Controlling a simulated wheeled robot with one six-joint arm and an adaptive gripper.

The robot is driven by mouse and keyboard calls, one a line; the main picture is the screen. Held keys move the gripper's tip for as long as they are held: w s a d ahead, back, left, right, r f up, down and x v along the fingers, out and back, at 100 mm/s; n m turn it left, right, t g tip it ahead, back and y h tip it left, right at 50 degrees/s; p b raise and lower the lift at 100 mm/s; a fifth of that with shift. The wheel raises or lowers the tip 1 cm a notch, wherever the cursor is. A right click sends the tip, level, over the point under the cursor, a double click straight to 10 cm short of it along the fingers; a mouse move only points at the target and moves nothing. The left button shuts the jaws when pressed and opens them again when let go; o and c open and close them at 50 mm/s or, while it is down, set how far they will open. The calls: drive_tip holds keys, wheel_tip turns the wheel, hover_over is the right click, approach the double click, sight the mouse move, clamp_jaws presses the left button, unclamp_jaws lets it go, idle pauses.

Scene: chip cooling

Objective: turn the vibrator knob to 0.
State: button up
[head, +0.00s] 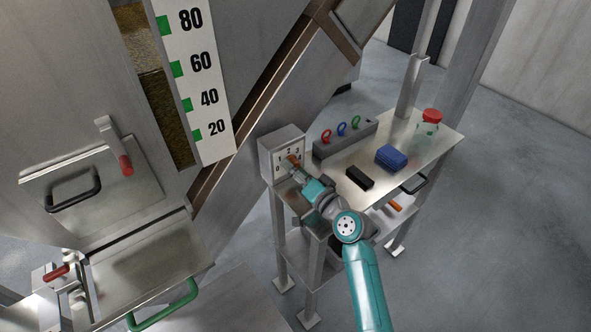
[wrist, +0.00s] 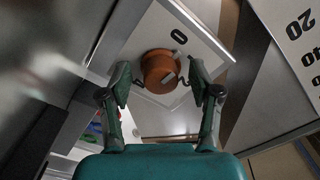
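The vibrator knob (wrist: 160,68) is orange and round, on a pale panel (wrist: 205,45) with a 0 printed close beside it. In the head view the knob (head: 292,159) shows on the front of a grey box (head: 282,140) marked 0 to 3. A small pale mark shows on the knob's face, but its setting cannot be read. My gripper (wrist: 159,76) is open, with one finger on each side of the knob. Narrow gaps seem to remain between the fingers and the knob. In the head view my gripper (head: 299,168) reaches the box front and partly hides the panel.
The box stands at the left end of a metal table (head: 410,155). On it are a grey rack with coloured rings (head: 345,138), a black block (head: 360,178), a blue block (head: 391,156) and a red-lidded jar (head: 429,122). A sloping metal chute (head: 270,90) rises close behind the box.

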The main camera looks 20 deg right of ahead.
drive_tip(key=shift+s, duration=0.15)
drive_tip(key=v, duration=1)
drive_tip(key=shift+s+d, duration=0.15)
drive_tip(key=shift+s, duration=0.1)
drive_tip(key=shift+s+d, duration=0.15)
drive_tip(key=shift+s, duration=0.45)
